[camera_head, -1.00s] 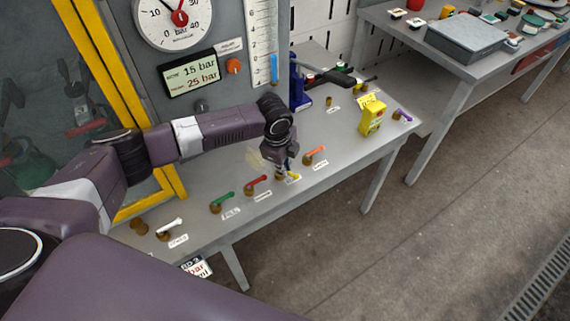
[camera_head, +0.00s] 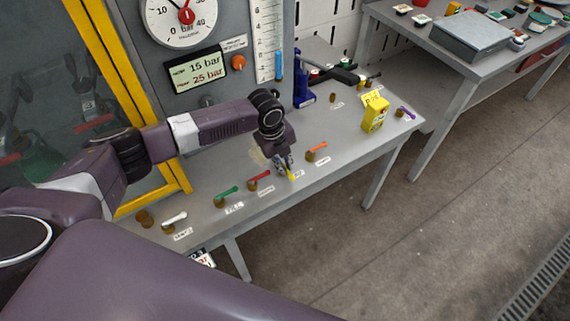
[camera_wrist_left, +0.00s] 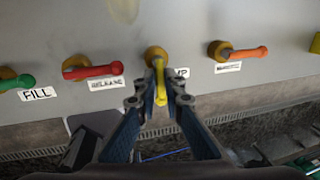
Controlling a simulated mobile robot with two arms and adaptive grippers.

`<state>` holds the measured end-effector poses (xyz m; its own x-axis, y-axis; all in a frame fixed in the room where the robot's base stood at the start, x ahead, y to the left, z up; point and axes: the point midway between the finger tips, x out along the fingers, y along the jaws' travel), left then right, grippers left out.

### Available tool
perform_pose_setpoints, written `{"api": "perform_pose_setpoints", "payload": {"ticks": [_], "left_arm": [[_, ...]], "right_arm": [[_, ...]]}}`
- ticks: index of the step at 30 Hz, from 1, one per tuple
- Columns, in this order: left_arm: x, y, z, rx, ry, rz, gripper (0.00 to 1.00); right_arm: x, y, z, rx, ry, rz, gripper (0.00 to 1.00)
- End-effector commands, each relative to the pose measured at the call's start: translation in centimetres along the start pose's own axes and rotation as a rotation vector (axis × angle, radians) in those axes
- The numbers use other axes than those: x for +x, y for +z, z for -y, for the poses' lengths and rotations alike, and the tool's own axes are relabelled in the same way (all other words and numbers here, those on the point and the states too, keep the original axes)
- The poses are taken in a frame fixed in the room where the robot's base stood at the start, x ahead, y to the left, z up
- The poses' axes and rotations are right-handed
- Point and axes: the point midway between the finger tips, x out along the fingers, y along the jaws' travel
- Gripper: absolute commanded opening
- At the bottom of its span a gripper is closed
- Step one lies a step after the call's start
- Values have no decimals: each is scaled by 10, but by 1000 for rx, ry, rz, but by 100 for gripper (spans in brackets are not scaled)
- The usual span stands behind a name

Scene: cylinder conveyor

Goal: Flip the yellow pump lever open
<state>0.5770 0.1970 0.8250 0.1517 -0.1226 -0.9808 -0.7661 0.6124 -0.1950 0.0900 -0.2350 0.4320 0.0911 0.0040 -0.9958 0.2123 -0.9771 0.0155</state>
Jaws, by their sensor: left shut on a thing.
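The yellow pump lever (camera_wrist_left: 160,82) shows in the left wrist view on a brass valve base (camera_wrist_left: 155,53), pointing toward the bench's front edge, at an angle to the red and orange levers. In the head view only a small yellow part of it (camera_head: 292,176) shows below my left gripper (camera_head: 285,168). In the left wrist view the fingers of my left gripper (camera_wrist_left: 160,100) stand one on each side of the yellow lever and are shut on it. The label beside it is partly hidden by a finger. My right gripper is not in view.
The red lever (camera_wrist_left: 93,71) with its label is to the left, and the orange lever (camera_wrist_left: 242,54) to the right. Green (camera_head: 227,191) and white (camera_head: 174,218) levers are farther left. A yellow box (camera_head: 375,115) and a purple lever (camera_head: 406,112) stand at the right end.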

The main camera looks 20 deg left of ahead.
Motion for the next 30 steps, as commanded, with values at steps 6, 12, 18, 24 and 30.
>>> {"api": "perform_pose_setpoints", "payload": {"ticks": [6,12,18,24,30], "left_arm": [[0,0,0,5,0,0,0],[0,0,0,5,0,0,17],[0,0,0,4,0,0,27],[-2,0,0,4,-1,0,27],[-28,1,1,5,-3,2,27]], "right_arm": [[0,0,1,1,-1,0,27],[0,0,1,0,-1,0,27],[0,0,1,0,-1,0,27],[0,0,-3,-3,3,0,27],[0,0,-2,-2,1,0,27]]}}
